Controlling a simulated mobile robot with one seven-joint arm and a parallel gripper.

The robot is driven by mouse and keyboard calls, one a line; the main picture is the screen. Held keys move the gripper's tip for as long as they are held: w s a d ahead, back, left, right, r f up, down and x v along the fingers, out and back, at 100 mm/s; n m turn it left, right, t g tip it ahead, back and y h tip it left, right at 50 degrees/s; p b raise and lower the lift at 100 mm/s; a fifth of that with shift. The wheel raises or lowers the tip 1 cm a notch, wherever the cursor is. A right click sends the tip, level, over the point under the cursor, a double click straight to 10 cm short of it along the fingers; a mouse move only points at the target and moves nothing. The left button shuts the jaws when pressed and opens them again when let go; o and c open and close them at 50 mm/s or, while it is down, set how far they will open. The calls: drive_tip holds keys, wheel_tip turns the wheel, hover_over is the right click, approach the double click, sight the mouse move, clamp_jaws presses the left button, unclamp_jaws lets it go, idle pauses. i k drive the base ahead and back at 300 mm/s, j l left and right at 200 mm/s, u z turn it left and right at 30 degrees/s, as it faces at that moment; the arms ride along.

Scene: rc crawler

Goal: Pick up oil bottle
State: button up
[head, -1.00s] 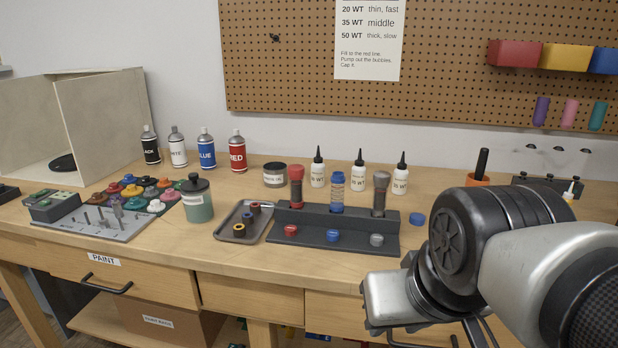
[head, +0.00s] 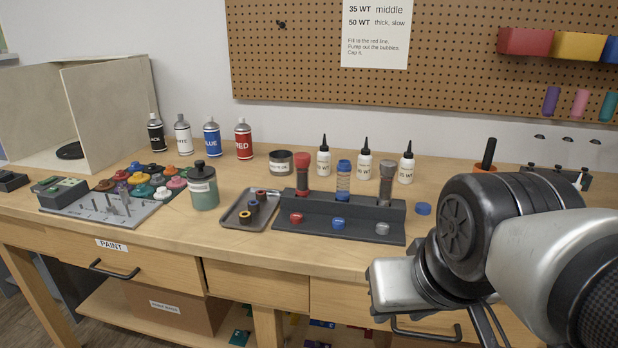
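Three white oil bottles with black pointed caps stand upright at the back of the bench, behind the dark shock stand. They are the left bottle (head: 323,163), the middle bottle (head: 364,166) and the right bottle (head: 405,170). Their labels end in "WT", but the numbers are too small to read. My arm comes in from the lower right, in front of the bench and well apart from the bottles. My gripper's fingers are not visible.
The dark stand (head: 340,232) holds several shocks and caps in front of the bottles. A grey tray (head: 236,219), a waste oil tin (head: 281,161) and a green jar (head: 203,187) stand to the left. A blue cap (head: 423,209) lies right of the stand. Bench between it and the orange pot is clear.

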sight(364, 164)
drive_tip(key=j+z, duration=0.1)
drive_tip(key=z, duration=0.45)
drive_tip(key=j+z, duration=0.15)
drive_tip(key=z, duration=0.2)
drive_tip(key=j+z, duration=0.15)
drive_tip(key=z, duration=0.15)
drive_tip(key=j+z, duration=0.15)
drive_tip(key=z, duration=0.2)
drive_tip(key=j, duration=0.25)
drive_tip(key=i, duration=0.05)
